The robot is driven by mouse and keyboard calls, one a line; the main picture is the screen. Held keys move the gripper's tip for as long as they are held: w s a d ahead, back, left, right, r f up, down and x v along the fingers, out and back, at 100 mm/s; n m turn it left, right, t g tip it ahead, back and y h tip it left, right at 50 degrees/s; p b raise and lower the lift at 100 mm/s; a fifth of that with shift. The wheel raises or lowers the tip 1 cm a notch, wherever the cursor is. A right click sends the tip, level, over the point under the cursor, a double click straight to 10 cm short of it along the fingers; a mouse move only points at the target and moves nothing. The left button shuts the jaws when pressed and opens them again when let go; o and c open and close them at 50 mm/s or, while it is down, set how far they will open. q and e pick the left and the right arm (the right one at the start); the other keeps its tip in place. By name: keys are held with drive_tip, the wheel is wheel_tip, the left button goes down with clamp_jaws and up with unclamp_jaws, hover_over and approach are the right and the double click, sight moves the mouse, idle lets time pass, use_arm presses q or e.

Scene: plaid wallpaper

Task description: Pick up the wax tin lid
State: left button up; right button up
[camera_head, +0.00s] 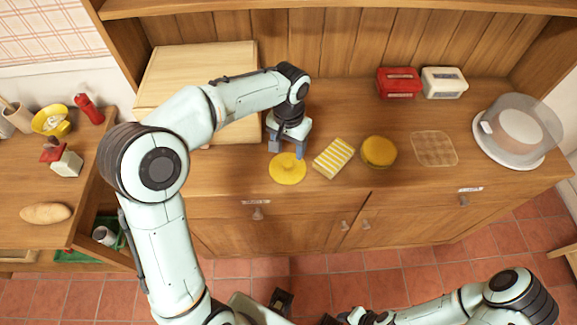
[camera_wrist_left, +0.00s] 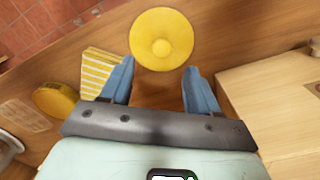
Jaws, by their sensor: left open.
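The wax tin lid looks to be the flat yellow disc with a small central knob (camera_head: 287,170), lying on the wooden counter near its front edge. It also shows whole in the left wrist view (camera_wrist_left: 162,22). My left gripper (camera_head: 287,150) is open and empty, just behind and above the disc. In the left wrist view its two blue fingers (camera_wrist_left: 160,68) are spread apart, with the disc beyond their tips. A round yellow tin (camera_head: 379,152) stands further right on the counter.
A yellow striped cloth or sponge (camera_head: 333,158) lies just right of the disc. Wooden boards (camera_head: 195,70) lie behind and left. Red (camera_head: 398,83) and white (camera_head: 444,83) boxes stand at the back, a clear-domed stand (camera_head: 518,130) at the right. The counter's front edge is close.

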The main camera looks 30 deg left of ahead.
sight(288, 163)
use_arm(q)
wheel_tip(288, 163, down, 7)
drive_tip(key=shift+a+f, duration=0.15)
drive_tip(key=c, duration=1.1)
